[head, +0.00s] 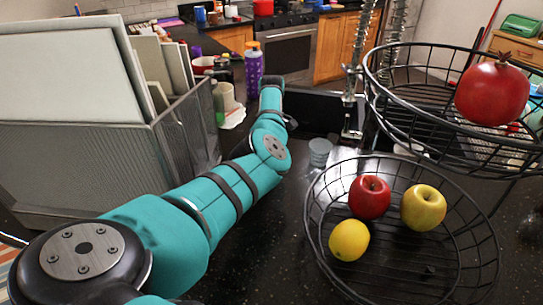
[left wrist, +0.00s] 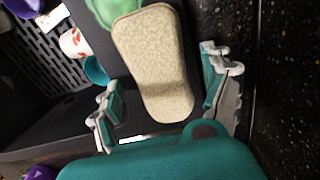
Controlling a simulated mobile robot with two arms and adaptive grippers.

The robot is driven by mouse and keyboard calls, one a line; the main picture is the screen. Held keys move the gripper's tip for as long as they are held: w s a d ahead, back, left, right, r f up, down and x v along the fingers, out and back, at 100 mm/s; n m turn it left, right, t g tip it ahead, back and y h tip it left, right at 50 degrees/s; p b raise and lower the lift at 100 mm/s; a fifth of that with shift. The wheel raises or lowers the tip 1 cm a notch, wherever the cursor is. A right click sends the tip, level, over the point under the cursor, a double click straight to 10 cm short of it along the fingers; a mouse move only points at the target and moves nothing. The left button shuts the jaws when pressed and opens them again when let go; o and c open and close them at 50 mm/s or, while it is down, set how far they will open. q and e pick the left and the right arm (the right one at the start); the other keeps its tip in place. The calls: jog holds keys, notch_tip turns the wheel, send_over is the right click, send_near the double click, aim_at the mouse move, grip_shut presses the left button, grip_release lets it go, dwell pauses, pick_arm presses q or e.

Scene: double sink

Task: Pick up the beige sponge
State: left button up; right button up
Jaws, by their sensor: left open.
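The beige sponge (left wrist: 155,60) is a long, speckled block with a narrowed waist, seen in the left wrist view. My left gripper (left wrist: 165,100) is open, with one finger on each side of the sponge's lower part. There are visible gaps at the fingers, and I cannot tell how far the sponge lies beyond the fingertips. In the head view my left arm reaches toward the sink, and its gripper and the sponge cannot be made out there. My right gripper is not in view.
Near the sponge are a green cloth-like item (left wrist: 112,10), a teal cup (left wrist: 96,70) and a dark slotted rack (left wrist: 45,55). In the head view, a wire fruit basket (head: 312,215) stands right of my arm, and a grey file holder (head: 75,165) stands left. A purple bottle (head: 253,70) stands beyond.

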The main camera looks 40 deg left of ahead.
pick_arm(q)
jog(key=shift+r, duration=0.1)
jog(key=c, duration=1)
jog(key=shift+r, duration=0.1)
